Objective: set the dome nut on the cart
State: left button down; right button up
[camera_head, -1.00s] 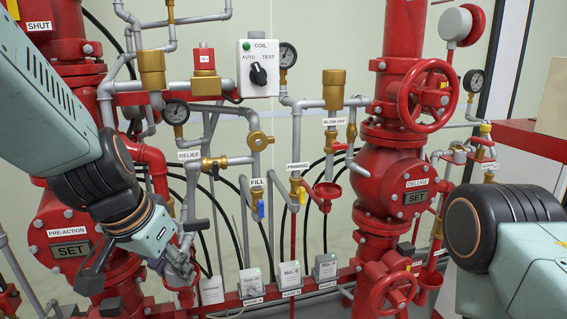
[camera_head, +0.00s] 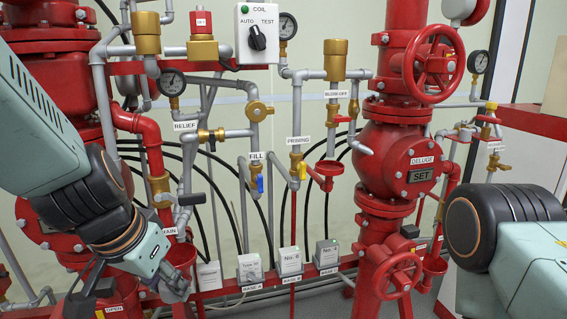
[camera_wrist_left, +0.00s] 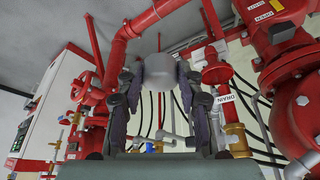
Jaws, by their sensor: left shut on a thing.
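My left gripper (camera_head: 172,284) hangs at the lower left of the head view, in front of the red pipework. In the left wrist view my left gripper (camera_wrist_left: 158,78) has its two dark fingers shut on the dome nut (camera_wrist_left: 158,67), a pale grey rounded piece held between the tips. The nut cannot be made out clearly in the head view. My right arm shows at the right of the head view, but its gripper is out of frame. I cannot make out the cart with certainty in either view.
Red valve columns, including the deluge valve (camera_head: 400,160), and grey pipes fill the space ahead. Small grey boxes (camera_head: 289,262) stand on a low red rail. A red-edged structure (camera_head: 530,120) is at the right. A white cabinet (camera_wrist_left: 45,100) shows in the wrist view.

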pick_arm(q)
jog(key=shift+r+p, duration=2.15)
jog(key=shift+r, duration=0.4)
jog(key=shift+s, duration=0.1)
jog(key=shift+f, duration=0.1)
notch_tip(320, 180, down, 5)
jog(key=b, duration=0.4)
jog(key=shift+a, duration=0.1)
jog(key=shift+f+b, duration=0.2)
jog(key=shift+b, duration=0.2)
jog(key=shift+a, duration=0.15)
